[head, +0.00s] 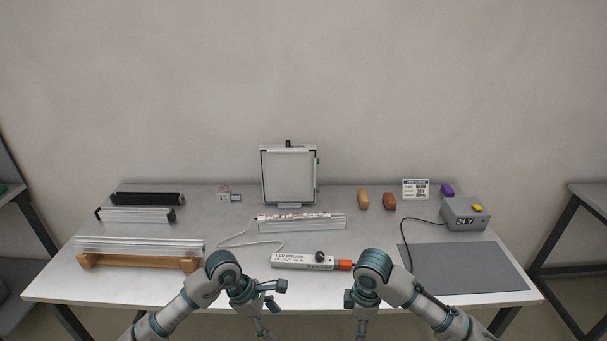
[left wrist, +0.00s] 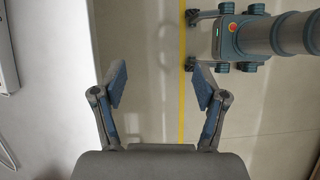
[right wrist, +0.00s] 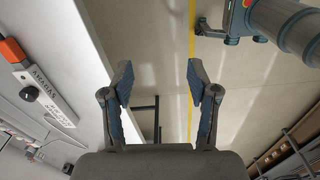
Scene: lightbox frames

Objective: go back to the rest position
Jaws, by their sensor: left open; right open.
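My left gripper (head: 262,327) is low in the head view, at the table's front edge. In the left wrist view its two fingers (left wrist: 158,86) are spread apart with nothing between them, above the floor. My right gripper (head: 362,327) is likewise at the front edge, right of the left one. In the right wrist view its fingers (right wrist: 160,80) are spread and empty, also above floor. Neither gripper touches any object that I can see. The fingertips are small and partly cut off in the head view.
The white table (head: 232,287) holds an LED driver (head: 303,262) near the front middle, aluminium profiles on a wooden rack (head: 138,262) at left, a lightbox frame (head: 288,177) at back, a grey mat (head: 465,270) and a 24 V supply (head: 465,214) at right. A yellow line (left wrist: 182,80) crosses the floor.

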